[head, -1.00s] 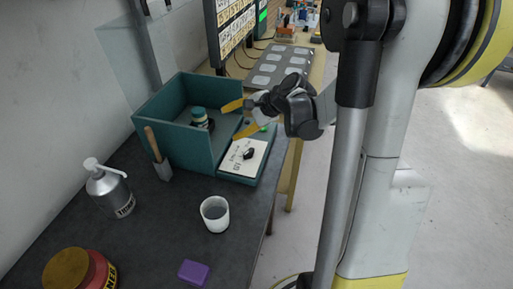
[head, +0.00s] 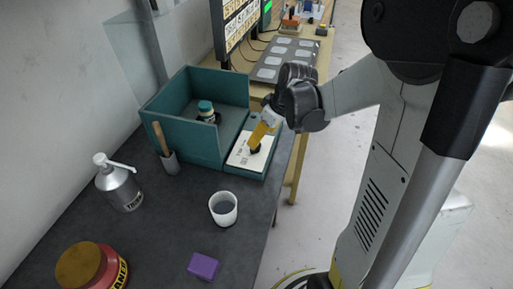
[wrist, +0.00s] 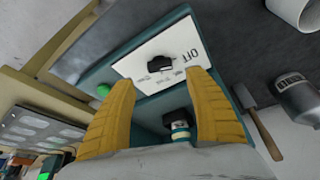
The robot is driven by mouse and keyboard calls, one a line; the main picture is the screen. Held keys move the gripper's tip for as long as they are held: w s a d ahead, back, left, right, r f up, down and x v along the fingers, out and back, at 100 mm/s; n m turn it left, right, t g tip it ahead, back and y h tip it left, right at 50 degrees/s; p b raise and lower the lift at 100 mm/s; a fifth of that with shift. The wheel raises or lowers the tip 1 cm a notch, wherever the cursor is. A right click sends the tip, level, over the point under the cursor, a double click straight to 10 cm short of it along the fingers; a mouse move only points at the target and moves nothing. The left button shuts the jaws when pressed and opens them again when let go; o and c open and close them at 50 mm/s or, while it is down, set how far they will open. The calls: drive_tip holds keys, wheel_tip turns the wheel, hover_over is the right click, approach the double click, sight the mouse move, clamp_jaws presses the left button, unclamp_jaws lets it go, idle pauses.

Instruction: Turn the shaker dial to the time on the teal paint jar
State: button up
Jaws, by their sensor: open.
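The shaker (head: 190,148) is a teal open box on the dark bench, with a white dial panel (head: 239,158) on its right side. The black dial knob (wrist: 159,64) sits on the panel, which reads OFF at one end; other marks are too small to read. The paint jar (head: 206,110) with a teal lid stands inside the box; it also shows in the wrist view (wrist: 180,128). Its time is not legible. My gripper (head: 256,146) has yellow fingers, open, over the panel at the knob. In the wrist view the fingers are apart, with the knob beyond their tips.
A green button (wrist: 103,90) is beside the panel. Clear bench lies between the cup and shaker.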

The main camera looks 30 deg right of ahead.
drive_tip(key=b+x, duration=0.2)
drive_tip(key=x, duration=0.5)
drive_tip(key=shift+c, duration=0.2)
drive_tip(key=c, duration=1.1)
